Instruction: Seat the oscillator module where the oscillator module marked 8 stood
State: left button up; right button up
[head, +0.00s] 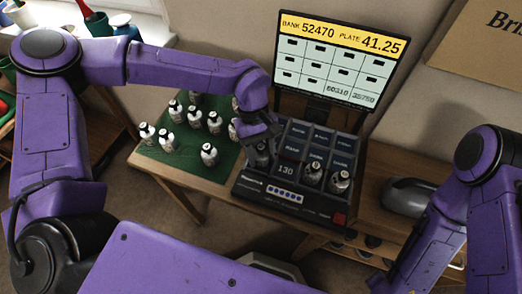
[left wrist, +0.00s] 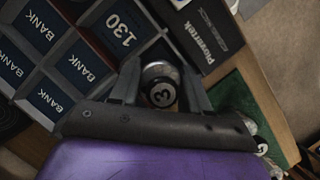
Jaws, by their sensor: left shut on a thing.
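My left gripper (head: 260,148) is shut on an oscillator module, a small silvery cylinder with a black cap, over the left front part of the dark rack (head: 270,195). In the left wrist view the module (left wrist: 161,84) shows a 3 on its cap, between the two fingers of the gripper (left wrist: 162,88). It is beside the bay labelled 130 (left wrist: 121,30). I cannot tell whether its base touches the rack. Two modules stand in the front row, one in the middle (head: 313,173) and one at the right (head: 339,181). I cannot read an 8 anywhere. My right gripper is out of view.
Several similar modules stand on the green mat (head: 180,165) left of the rack. A screen (head: 335,65) behind the rack shows BANK 52470 and PLATE 41.25. A red button (head: 339,219) is at the rack's front right corner. A grey rounded object (head: 408,196) lies further right.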

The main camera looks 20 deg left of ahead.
pick_arm(q)
jog(key=shift+f, duration=0.15)
jog(key=o, duration=1.2)
jog(key=v, duration=1)
jog(key=shift+r, duration=0.3)
